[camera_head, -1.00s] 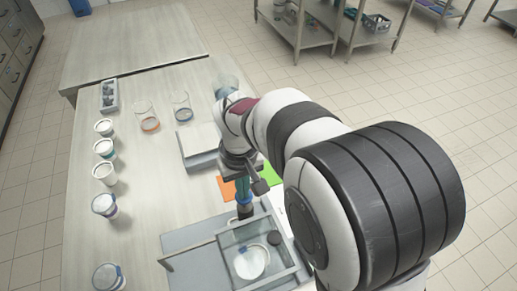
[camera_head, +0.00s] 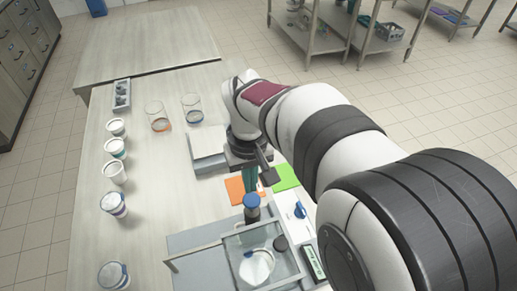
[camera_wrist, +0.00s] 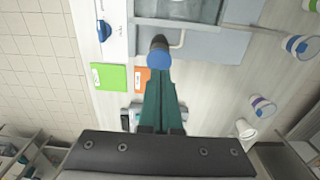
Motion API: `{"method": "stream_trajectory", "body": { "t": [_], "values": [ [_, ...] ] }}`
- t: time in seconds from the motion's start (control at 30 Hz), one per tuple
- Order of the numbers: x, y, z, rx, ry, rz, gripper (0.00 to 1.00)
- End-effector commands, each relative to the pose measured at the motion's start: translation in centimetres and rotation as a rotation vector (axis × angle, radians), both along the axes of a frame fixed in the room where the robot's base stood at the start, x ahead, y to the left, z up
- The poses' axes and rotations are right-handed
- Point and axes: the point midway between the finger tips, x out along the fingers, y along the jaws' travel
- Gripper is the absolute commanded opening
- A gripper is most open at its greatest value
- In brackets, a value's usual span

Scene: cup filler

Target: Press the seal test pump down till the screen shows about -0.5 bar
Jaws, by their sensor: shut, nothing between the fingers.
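The seal test pump, with a round blue top (camera_head: 251,201) over a dark body, stands at the back edge of the clear test chamber (camera_head: 229,238). It also shows in the wrist view (camera_wrist: 159,54). My gripper (camera_head: 249,188) points down with its teal fingers shut and empty. In the wrist view the fingertips (camera_wrist: 158,72) lie at the blue top; whether they touch it I cannot tell. The small screen (camera_head: 314,263) is right of the chamber; its reading is too small to make out. A white lidded cup (camera_head: 257,267) sits inside the chamber.
Orange (camera_head: 237,190) and green (camera_head: 285,177) cards lie behind the pump. A scale-like device (camera_head: 207,143) stands farther back. Several cups line the left, the nearest one (camera_head: 113,275) by the front. Two glass beakers stand at the back. The table's left middle is clear.

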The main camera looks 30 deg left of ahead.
Motion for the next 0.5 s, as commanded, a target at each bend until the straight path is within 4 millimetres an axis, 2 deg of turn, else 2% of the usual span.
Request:
{"method": "stream_trajectory", "body": {
  "t": [0.1,0.2,0.33,0.5],
  "values": [
    [0.0,0.1,2.8,0.004,-0.004,-0.001,0.00],
    [0.0,0.1,4.6,0.004,-0.004,0.000,0.00],
    [0.0,0.0,6.0,0.002,-0.002,0.000,0.00],
    [0.0,0.0,6.6,0.002,-0.002,0.000,0.00]
  ]
}}
